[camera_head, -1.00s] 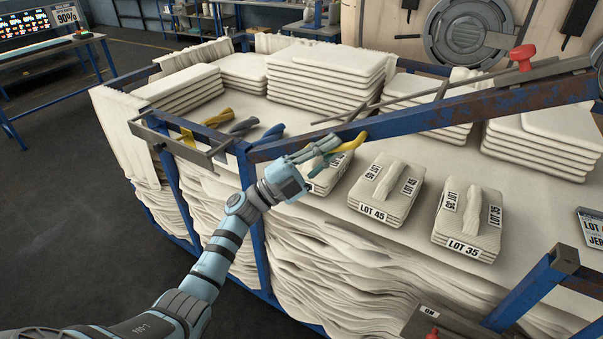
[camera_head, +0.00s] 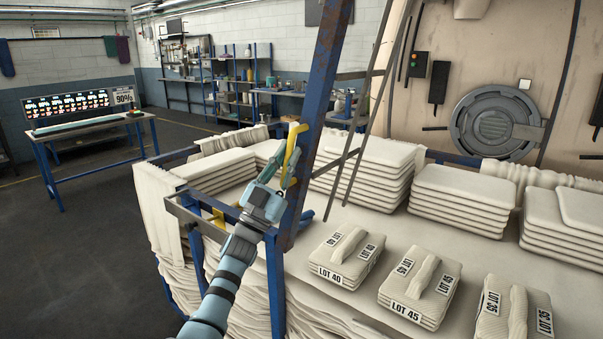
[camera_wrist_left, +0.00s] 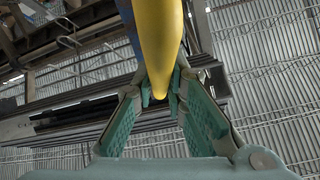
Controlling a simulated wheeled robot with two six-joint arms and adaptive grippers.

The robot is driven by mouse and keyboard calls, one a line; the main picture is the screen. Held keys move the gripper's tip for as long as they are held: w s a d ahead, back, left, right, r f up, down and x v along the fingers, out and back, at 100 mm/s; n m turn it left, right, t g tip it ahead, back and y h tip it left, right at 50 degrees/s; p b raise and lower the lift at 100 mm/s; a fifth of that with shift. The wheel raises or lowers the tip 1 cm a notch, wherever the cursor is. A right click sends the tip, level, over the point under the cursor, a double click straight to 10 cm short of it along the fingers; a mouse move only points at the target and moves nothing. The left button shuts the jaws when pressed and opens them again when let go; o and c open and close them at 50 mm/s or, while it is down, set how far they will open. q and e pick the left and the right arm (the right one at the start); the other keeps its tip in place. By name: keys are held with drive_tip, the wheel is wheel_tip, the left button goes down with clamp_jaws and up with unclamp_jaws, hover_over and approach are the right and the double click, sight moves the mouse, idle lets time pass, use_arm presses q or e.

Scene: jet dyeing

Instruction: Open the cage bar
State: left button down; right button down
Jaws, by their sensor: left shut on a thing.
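The cage bar (camera_head: 328,75), a blue, rust-worn beam, stands steeply raised at the head view's centre, its top leaving the frame. Its lower end is by the blue cage frame (camera_head: 275,275). A yellow handle (camera_head: 295,142) sticks out from the bar. My left gripper (camera_head: 284,172) is shut on this handle, beside the bar. In the left wrist view the yellow handle (camera_wrist_left: 156,45) comes down between the green fingers (camera_wrist_left: 160,97), whose tips close around its lower end. My right gripper is not in view.
Folded white cloth stacks (camera_head: 465,200) fill the cage's back. Labelled bundles, such as LOT 40 (camera_head: 345,258) and LOT 45 (camera_head: 418,290), lie in front. A thin grey rod (camera_head: 372,110) slants up beside the bar. Open floor (camera_head: 85,260) lies to the left.

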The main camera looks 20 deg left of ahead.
use_arm(q)
drive_tip(key=shift+w+a+r+n+t+y, duration=0.1)
drive_tip(key=shift+w+a+n+t+y, duration=0.1)
drive_tip(key=shift+a+n+y, duration=0.25)
drive_tip(key=shift+w+a+r+n+t+y, duration=0.1)
drive_tip(key=shift+w+a+n+t+y, duration=0.1)
drive_tip(key=shift+a+n+y, duration=0.2)
drive_tip(key=c, duration=1.6)
unclamp_jaws()
drive_tip(key=shift+a, duration=0.15)
drive_tip(key=shift+f, duration=0.1)
drive_tip(key=v, duration=1.2)
